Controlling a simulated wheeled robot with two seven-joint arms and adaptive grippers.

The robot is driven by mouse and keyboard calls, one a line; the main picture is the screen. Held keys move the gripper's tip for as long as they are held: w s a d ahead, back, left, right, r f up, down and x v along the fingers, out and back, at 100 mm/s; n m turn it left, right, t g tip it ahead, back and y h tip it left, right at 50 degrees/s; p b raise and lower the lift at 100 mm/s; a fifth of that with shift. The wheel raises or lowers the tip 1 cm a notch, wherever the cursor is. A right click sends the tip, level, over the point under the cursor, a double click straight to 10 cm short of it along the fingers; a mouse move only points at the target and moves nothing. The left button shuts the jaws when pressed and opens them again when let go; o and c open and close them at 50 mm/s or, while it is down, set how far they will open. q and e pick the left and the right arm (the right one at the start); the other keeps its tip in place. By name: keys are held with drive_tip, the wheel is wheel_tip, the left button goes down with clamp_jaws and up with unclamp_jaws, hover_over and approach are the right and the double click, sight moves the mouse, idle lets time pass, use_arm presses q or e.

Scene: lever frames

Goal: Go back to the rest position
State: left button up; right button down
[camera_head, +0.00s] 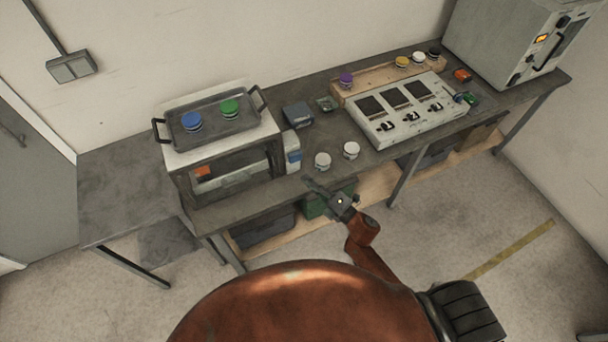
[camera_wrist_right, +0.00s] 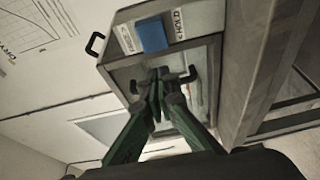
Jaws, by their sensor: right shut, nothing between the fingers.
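My right gripper (camera_head: 312,184) reaches in from the bottom of the head view, over the front edge of the workbench (camera_head: 240,210). It is just right of the oven-like box (camera_head: 232,172). In the right wrist view its dark green fingers (camera_wrist_right: 157,74) meet at the tips, shut, with nothing seen between them. Behind the tips are the grey box front (camera_wrist_right: 120,70) and a blue button (camera_wrist_right: 152,35) beside a "HOLD" label. I cannot tell whether the tips touch the box. My left gripper is not in view.
A tray (camera_head: 212,122) with a blue jar (camera_head: 191,121) and a green jar (camera_head: 229,108) sits on the box. Two white jars (camera_head: 323,160) (camera_head: 351,149) stand near the gripper. A panel (camera_head: 408,112) lies further right. The floor (camera_head: 460,230) in front is clear.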

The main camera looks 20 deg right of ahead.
drive_tip(key=shift+s+d, duration=0.3)
drive_tip(key=shift+s, duration=0.3)
